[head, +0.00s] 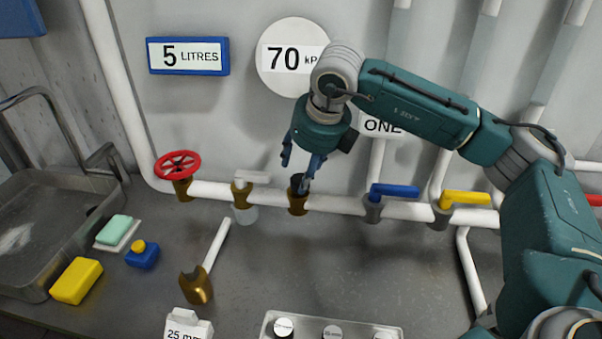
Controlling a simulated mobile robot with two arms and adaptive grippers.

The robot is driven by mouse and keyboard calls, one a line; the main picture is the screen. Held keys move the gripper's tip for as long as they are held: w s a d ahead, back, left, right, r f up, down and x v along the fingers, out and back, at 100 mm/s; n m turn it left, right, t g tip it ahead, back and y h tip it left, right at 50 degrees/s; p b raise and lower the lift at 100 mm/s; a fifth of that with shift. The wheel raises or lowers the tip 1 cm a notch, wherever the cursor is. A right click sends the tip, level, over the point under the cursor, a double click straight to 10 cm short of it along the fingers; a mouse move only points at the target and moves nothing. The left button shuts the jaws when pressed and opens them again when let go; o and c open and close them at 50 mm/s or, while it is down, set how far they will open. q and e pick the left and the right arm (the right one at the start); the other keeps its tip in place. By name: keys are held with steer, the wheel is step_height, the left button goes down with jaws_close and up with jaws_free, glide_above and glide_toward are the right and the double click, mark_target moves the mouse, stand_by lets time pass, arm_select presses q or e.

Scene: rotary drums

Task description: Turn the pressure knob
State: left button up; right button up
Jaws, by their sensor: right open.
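A small dark knob (296,183) sits on a brass fitting (298,205) in the white horizontal pipe, below the round 70 kPa sign (272,58). I take it for the pressure knob; it carries no readable label. My right gripper (302,161) points down over it with blue fingers apart and nothing visible between them. One finger overlaps the knob in the picture and partly hides it. I cannot tell whether they touch. My left gripper is not in view.
Along the pipe are a red handwheel (178,164), a grey-handled valve (247,183), a blue lever (394,190) and a yellow lever (465,198). A sink (45,225) stands at left. A loose brass piece (196,285) and a tray (270,325) lie in front.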

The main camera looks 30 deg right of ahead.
steer(key=v, duration=0.9)
steer(key=shift+r, duration=0.2)
